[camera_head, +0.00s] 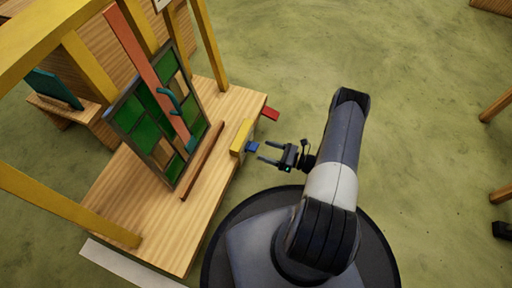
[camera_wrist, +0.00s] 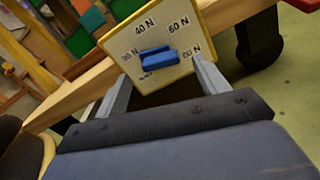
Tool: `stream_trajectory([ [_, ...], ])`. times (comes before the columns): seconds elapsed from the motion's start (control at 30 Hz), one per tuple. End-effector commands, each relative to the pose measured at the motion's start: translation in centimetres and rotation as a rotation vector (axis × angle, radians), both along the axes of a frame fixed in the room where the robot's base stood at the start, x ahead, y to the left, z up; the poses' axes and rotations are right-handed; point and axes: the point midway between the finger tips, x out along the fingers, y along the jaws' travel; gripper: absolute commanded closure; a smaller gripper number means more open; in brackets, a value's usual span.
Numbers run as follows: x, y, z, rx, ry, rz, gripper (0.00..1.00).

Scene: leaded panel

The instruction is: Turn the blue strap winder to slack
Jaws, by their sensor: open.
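The blue strap winder (camera_head: 252,147) is a small bar knob on the side of the wooden stand. In the wrist view the winder (camera_wrist: 158,57) sits on a yellow-edged cream dial plate (camera_wrist: 125,45) marked 40 N, 60 N and other values. A mark below the winder is partly hidden. The bar lies across the dial, roughly level in the picture. My gripper (camera_head: 265,151) is open and faces the winder; in the wrist view its fingers (camera_wrist: 162,70) stand either side of it, apart from it. A salmon strap (camera_head: 150,70) runs across the green leaded panel (camera_head: 140,115).
The panel leans on the wooden stand (camera_head: 140,228) among yellow posts (camera_head: 210,40). A teal handle (camera_head: 170,98) is on the panel and a brown bar (camera_head: 202,160) lies before it. A red tab (camera_head: 270,114) juts from the stand's edge. The green floor on the right is mostly clear.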

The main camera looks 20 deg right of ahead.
Motion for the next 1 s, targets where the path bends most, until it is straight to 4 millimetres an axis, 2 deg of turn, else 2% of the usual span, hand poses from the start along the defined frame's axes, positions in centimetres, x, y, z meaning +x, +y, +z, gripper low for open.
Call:
stream_trajectory([
  [0.1, 1.2, 1.7, -0.2, -0.001, 0.0, 0.005, 0.31],
  [0.3, 2.6, 3.6, -0.1, -0.001, -0.001, 0.003, 0.31],
  [0.73, 3.2, 4.4, 0.0, -0.001, -0.001, 0.0, 0.31],
  [1.0, 3.2, 4.3, 0.0, -0.001, 0.0, 0.0, 0.51],
])
